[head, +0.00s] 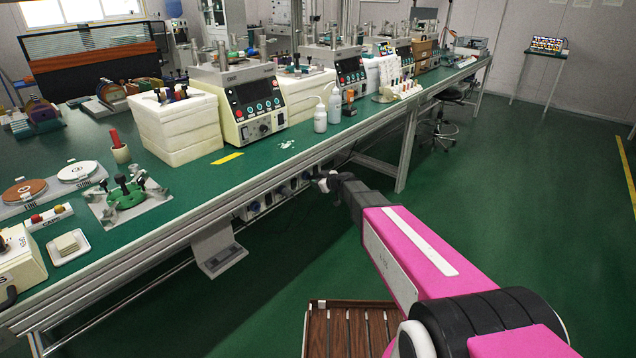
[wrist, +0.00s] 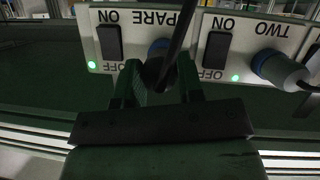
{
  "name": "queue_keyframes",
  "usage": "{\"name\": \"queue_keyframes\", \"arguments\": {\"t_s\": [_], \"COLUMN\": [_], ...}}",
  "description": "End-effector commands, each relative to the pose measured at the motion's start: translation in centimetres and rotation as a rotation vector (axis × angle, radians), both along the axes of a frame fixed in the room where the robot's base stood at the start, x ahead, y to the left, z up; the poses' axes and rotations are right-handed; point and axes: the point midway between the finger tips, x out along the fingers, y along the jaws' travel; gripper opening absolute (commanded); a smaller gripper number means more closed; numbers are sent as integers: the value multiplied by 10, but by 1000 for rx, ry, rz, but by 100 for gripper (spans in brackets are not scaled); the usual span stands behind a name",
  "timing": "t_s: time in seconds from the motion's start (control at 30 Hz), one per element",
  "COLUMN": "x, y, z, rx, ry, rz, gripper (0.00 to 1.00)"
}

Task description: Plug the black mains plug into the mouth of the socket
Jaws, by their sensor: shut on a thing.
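In the wrist view my gripper (wrist: 159,68) is shut on the black mains plug (wrist: 156,76). A dark cable runs up from the plug across the panel. Right behind the plug is the blue-grey socket (wrist: 157,47) under the SPARE label, its mouth largely covered by plug and cable. I cannot tell whether plug and socket touch. In the head view my gripper (head: 324,184) is small, at the end of my arm beside the socket strip (head: 268,203) below the bench edge; the plug cannot be made out there.
Black rocker switches (wrist: 110,42) and green lamps sit beside the sockets. The TWO socket (wrist: 278,70) to the right has a blue-grey connector in it. The green bench (head: 200,185) carries machines and bottles above. A slatted wooden platform (head: 345,330) lies below; the floor to the right is clear.

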Motion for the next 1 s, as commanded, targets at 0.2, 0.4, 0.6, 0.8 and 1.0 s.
{"name": "queue_keyframes", "arguments": {"t_s": [0.2,0.4,0.6,0.8,1.0], "x": [3,6,9,11,14], "y": [4,7,11,14,17], "z": [0,0,0,0,0], "rx": [0,0,0,0,0], "ry": [0,0,0,0,0], "rz": [0,0,0,0,0], "gripper": [11,11,11,11,11]}}
